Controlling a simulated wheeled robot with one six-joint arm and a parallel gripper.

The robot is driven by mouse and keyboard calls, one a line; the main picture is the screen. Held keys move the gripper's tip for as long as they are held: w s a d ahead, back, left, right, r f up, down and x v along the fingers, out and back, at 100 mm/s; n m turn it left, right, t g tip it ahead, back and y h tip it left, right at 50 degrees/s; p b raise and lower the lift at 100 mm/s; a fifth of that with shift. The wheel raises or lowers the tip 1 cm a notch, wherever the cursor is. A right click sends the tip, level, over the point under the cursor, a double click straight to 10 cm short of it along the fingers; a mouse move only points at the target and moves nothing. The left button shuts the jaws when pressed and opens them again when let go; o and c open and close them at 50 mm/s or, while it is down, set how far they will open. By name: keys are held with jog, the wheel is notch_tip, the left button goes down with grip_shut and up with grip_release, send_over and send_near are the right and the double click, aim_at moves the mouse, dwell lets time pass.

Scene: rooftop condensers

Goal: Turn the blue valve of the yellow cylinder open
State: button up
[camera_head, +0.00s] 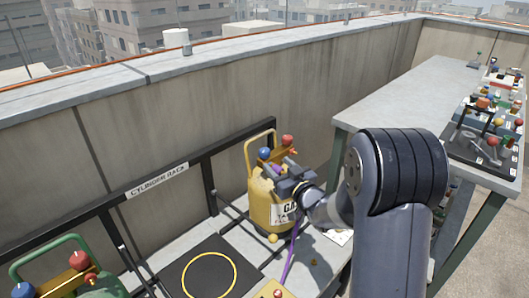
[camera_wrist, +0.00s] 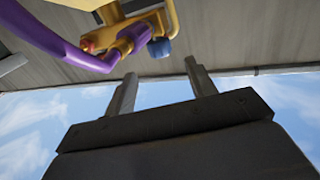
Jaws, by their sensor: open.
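The yellow cylinder (camera_head: 268,212) stands on the rack platform in the head view, with a yellow handle hoop. Its blue valve (camera_head: 264,153) is at the top left and a red valve (camera_head: 287,140) at the top right. My gripper (camera_head: 273,167) is in front of the cylinder's top, close to the blue valve, and hides part of the fittings. In the wrist view its two fingers (camera_wrist: 160,84) are apart with nothing between them. The blue valve (camera_wrist: 158,48) is beyond the fingertips, beside a purple hose end (camera_wrist: 132,38).
A purple hose (camera_head: 290,255) hangs down the cylinder's right side. A green cylinder (camera_head: 95,287) with red knobs stands at lower left. The black mat with a yellow ring (camera_head: 208,252) is empty. A grey bench (camera_head: 400,98) with tools is at right; the rack rail (camera_head: 195,162) runs behind.

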aim_at(267, 154)
jog(key=x, duration=0.9)
jog(key=shift+w+a, duration=0.1)
jog(key=shift+c, duration=0.3)
jog(key=c, duration=0.9)
